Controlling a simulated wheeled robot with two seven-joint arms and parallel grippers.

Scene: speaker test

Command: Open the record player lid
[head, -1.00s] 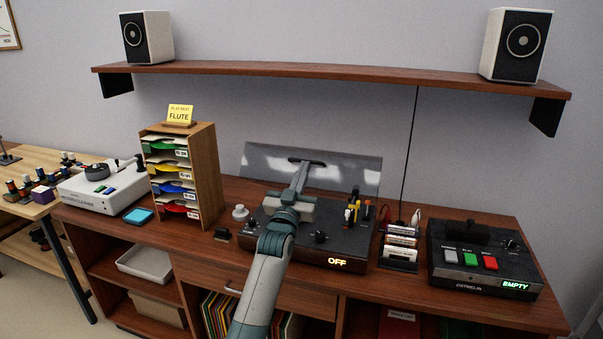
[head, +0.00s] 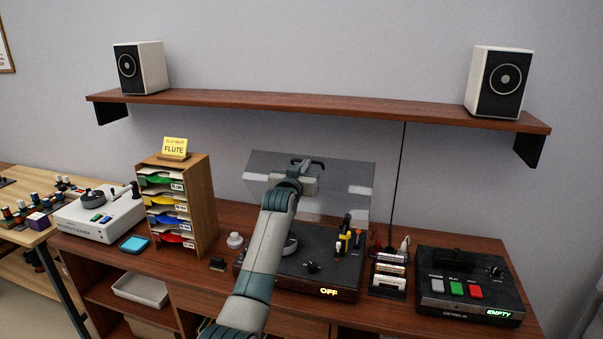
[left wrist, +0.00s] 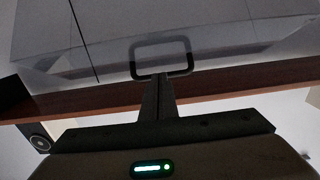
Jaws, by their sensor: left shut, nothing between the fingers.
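The record player (head: 345,272) is a dark box on the wooden cabinet, with "OFF" lit on its front. Its clear lid (head: 345,190) stands raised at the back, steeply tilted. The lid's dark loop handle (head: 307,162) is near its top edge; it also shows in the left wrist view (left wrist: 161,42). My left gripper (head: 297,172) is shut and empty, up at the lid just below the handle. In the left wrist view its fingers (left wrist: 158,78) reach the loop's lower bar; I cannot tell whether they touch. My left arm hides part of the deck. My right gripper is not in view.
A wooden rack of records (head: 200,205) and a white cleaner machine (head: 100,215) stand to the left. A cartridge holder (head: 388,280) and a dark recorder (head: 470,285) reading "EMPTY" are to the right. A shelf (head: 320,105) with two speakers hangs above.

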